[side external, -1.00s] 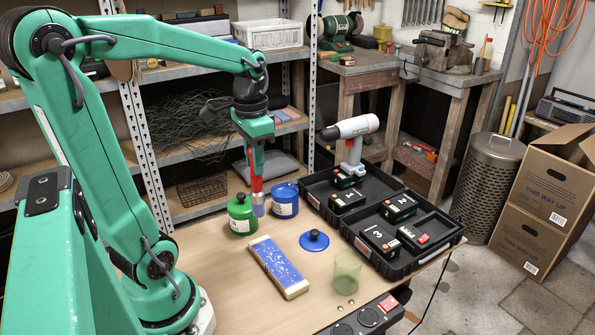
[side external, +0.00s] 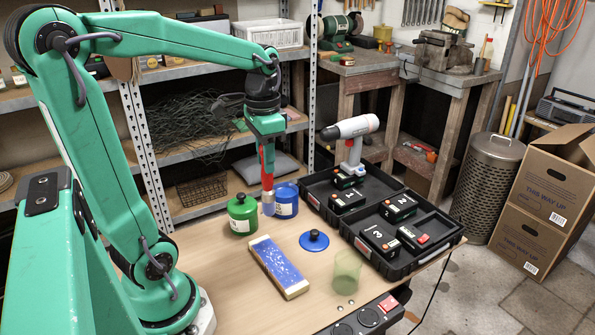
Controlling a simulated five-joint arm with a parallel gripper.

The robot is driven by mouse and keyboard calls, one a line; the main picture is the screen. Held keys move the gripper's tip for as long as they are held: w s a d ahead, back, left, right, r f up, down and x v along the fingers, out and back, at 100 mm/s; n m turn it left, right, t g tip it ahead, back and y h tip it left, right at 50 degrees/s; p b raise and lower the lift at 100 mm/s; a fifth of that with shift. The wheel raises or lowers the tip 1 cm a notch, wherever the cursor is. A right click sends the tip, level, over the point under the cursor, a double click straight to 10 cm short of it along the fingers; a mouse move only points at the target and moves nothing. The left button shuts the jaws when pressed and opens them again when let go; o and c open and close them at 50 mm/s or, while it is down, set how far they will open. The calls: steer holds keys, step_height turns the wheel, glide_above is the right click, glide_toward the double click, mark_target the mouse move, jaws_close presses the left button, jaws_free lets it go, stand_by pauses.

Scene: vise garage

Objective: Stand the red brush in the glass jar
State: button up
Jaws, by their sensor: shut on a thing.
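My gripper (side external: 267,144) is shut on the red brush (side external: 267,170) and holds it upright, bristles down, above the back part of the table. The brush's pale bristle end (side external: 268,204) hangs in front of the blue can and beside the green can in the picture. The glass jar (side external: 346,271) is a greenish clear jar standing upright near the table's front right. It looks empty. My gripper is behind and to the left of the jar, well apart from it.
A green can (side external: 242,216) and an open blue can (side external: 285,203) stand near the brush. A blue lid (side external: 314,241) and a blue-topped block (side external: 277,262) lie between brush and jar. A black case (side external: 365,207) with batteries and a drill (side external: 352,140) is at right.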

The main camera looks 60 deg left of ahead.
steer(key=w+d+r+m, duration=0.2)
steer(key=w+d+m, duration=0.2)
steer(key=d, duration=0.5)
steer(key=w+d+r+m, duration=0.3)
steer(key=w+d+m, duration=0.1)
steer(key=d, duration=0.6)
steer(key=shift+w+d+r, duration=0.15)
steer(key=shift+w+r, duration=0.1)
steer(key=shift+w, duration=0.1)
steer(key=shift+f, duration=0.2)
step_height(320, 180, down, 12)
steer(key=shift+f, duration=0.15)
stand_by(0.9)
stand_by(0.3)
